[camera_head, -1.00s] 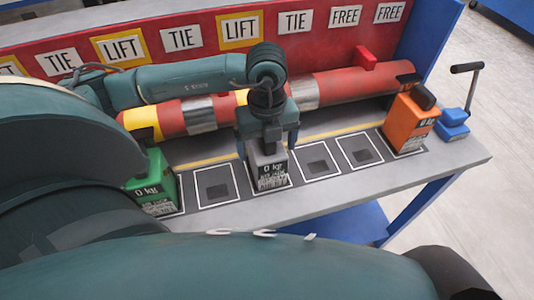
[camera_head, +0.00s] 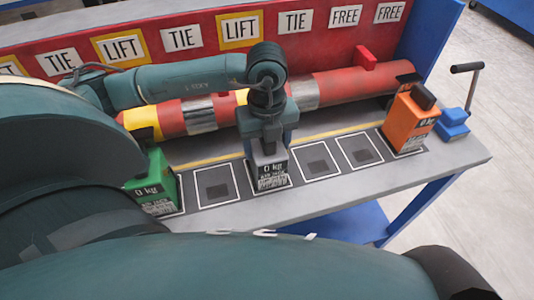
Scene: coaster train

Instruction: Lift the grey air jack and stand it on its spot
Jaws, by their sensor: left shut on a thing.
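The grey air jack (camera_head: 271,181), with a "0 kg" label on its front, stands upright within a white-outlined square on the bench. My left gripper (camera_head: 268,143) comes down on it from above and is shut on its top part. The gripper hides the top of the jack. The jack appears to rest on the bench surface; I see no gap under it. My right gripper is not in view.
A green jack (camera_head: 157,181) stands to the left and an orange jack (camera_head: 406,122) to the right. Several outlined squares between them are empty. A red and yellow pole (camera_head: 345,84) lies behind. A blue hand pump (camera_head: 453,122) stands at the bench's right end.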

